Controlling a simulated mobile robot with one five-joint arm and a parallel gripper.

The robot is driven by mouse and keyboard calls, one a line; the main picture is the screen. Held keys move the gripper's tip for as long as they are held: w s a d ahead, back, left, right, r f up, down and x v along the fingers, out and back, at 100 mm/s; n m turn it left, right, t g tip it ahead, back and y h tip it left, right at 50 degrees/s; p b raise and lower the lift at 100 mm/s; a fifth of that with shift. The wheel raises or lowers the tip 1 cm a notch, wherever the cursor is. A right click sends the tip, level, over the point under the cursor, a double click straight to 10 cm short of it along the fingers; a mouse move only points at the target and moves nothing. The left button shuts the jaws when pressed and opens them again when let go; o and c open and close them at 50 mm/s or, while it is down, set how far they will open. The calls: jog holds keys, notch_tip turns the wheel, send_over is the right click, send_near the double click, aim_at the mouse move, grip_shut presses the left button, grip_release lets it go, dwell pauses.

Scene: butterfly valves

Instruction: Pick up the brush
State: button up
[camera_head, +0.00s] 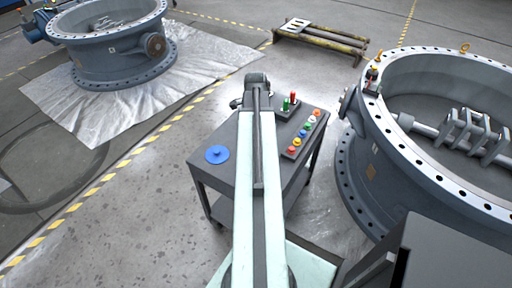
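I cannot make out a brush in this view. A grey cart (222,170) stands in the middle, partly covered by my arm, so part of its top is hidden. My arm reaches forward over the cart. Its dark far end shows near the cart's back edge, but I cannot make out gripper fingers there or whether they hold anything.
On the cart are a blue disc (217,154), a row of coloured knobs (303,138) and a small block with red and green pegs (288,104). Large valve rings stand at right (384,172) and back left (118,57).

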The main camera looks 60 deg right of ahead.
jog(key=shift+f, duration=0.4)
grip_shut()
notch_tip(320, 180, up, 10)
jog(key=p, duration=1)
jog(key=shift+r, duration=0.1)
